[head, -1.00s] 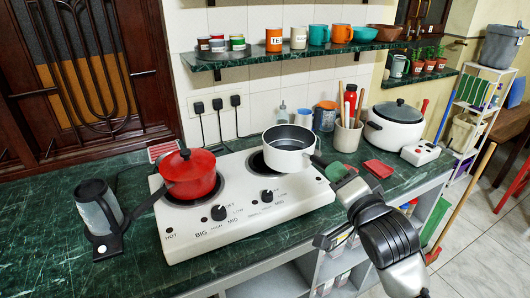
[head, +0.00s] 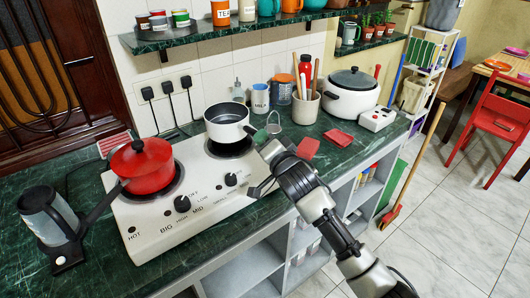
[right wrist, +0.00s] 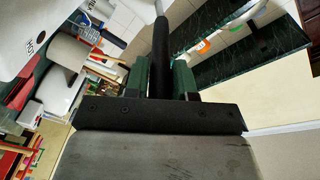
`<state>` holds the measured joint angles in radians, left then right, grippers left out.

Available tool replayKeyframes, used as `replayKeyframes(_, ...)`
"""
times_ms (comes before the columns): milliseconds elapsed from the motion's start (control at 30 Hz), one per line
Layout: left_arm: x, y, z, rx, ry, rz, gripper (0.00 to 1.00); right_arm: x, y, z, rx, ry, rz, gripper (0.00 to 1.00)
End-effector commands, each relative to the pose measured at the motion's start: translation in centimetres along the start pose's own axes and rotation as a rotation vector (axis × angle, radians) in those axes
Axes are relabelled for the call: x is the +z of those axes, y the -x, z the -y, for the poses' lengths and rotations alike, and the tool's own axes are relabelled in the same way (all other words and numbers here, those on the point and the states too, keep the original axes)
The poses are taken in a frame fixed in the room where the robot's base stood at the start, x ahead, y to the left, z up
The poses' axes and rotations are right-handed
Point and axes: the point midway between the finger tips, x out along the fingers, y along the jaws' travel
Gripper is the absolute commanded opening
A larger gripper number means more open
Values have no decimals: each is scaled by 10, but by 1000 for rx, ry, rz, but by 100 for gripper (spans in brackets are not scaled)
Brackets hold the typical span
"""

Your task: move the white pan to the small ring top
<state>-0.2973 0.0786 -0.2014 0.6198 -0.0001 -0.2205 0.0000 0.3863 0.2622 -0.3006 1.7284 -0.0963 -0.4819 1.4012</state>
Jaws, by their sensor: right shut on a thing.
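The white pan (head: 227,122) has a dark inside and is at the right-hand ring of the stove. The dark small ring (head: 229,150) shows along the pan's near side, so the pan sits over its far part; whether it touches or hovers is unclear. My right gripper (head: 266,143) is at the pan's handle, on the pan's right. In the right wrist view, my right gripper (right wrist: 157,72) is shut on the dark handle (right wrist: 161,45) between green fingers. My left gripper is not in view.
A red pot (head: 142,166) stands on the left ring of the white stove (head: 160,215). A dark kettle-like jug (head: 47,212) stands at the left. Behind are a utensil pot (head: 306,107), a white cooker (head: 353,96) and a wall shelf (head: 265,30).

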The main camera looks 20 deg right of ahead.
Motion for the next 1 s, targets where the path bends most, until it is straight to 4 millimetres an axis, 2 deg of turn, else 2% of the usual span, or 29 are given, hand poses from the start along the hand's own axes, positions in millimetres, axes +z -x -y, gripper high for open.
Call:
replayKeyframes(233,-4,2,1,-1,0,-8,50,19,1,-27,0,-1,1,0)
replayKeyframes(633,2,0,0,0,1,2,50,23,1,-33,-2,-1,0,0)
replayKeyframes(667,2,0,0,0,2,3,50,24,1,-34,2,-1,2,26)
replayKeyframes(800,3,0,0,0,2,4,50,23,1,-34,2,0,2,48)
replayKeyframes(833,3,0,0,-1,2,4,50,23,1,-34,2,0,2,50)
replayKeyframes(1000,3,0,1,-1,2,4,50,23,1,-33,2,0,2,50)
